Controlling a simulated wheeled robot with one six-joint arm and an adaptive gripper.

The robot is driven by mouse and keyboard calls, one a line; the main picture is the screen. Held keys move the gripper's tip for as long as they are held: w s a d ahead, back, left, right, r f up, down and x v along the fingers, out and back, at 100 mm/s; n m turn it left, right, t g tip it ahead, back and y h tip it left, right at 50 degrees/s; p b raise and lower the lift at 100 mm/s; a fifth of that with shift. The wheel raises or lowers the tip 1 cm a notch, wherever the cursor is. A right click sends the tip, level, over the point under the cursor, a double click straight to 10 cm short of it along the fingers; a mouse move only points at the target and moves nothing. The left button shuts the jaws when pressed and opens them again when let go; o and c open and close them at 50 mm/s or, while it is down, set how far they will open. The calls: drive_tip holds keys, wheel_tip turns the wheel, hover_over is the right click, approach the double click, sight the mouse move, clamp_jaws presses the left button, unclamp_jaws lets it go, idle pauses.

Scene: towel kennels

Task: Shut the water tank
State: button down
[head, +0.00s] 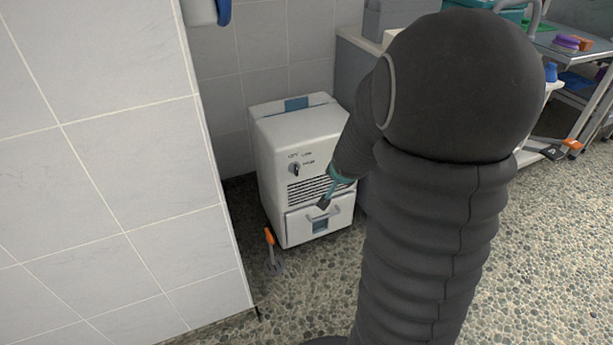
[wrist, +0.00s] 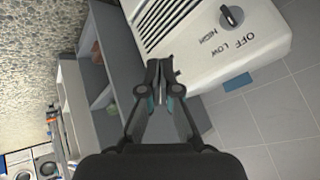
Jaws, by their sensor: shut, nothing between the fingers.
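A white dehumidifier (head: 271,160) stands on the floor in the corner, with a dial and a vent grille on its front. Its water tank (head: 297,229) is the drawer-like front at the bottom, with a grey handle and a small blue window. I cannot tell how far the tank stands out. My gripper (head: 323,203) is shut and empty, in front of the unit near the tank's upper edge and handle. Contact is unclear. In the wrist view my gripper (wrist: 160,70) is shut beside the white casing (wrist: 205,52); the tank does not show there.
A tiled wall (head: 110,170) stands close on the left. An orange-handled tool (head: 270,245) is on the floor by the unit's left front corner. A grey cabinet (head: 346,75) is behind my arm at right, and a metal table (head: 575,50) is farther right. The pebbled floor in front is mostly clear.

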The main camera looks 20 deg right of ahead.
drive_tip(key=w+d+f+m+y, duration=0.1)
drive_tip(key=w+d+f+m, duration=0.15)
drive_tip(key=f, duration=0.35)
drive_tip(key=w+d+f+m, duration=0.1)
drive_tip(key=d+f, duration=0.2)
drive_tip(key=f, duration=0.3)
drive_tip(key=m+t+y+p, duration=0.1)
drive_tip(key=m+t+y, duration=0.1)
drive_tip(key=m, duration=0.2)
approach(331, 214)
drive_tip(key=x, duration=0.6)
drive_tip(key=shift+b, duration=0.4)
drive_tip(key=w, duration=0.3)
drive_tip(key=shift+w+r, duration=0.1)
drive_tip(key=shift+r, duration=0.05)
drive_tip(key=shift+w, duration=0.4)
drive_tip(key=shift+w+r+p, duration=0.1)
drive_tip(key=shift+w+p, duration=0.35)
drive_tip(key=shift+w, duration=0.6)
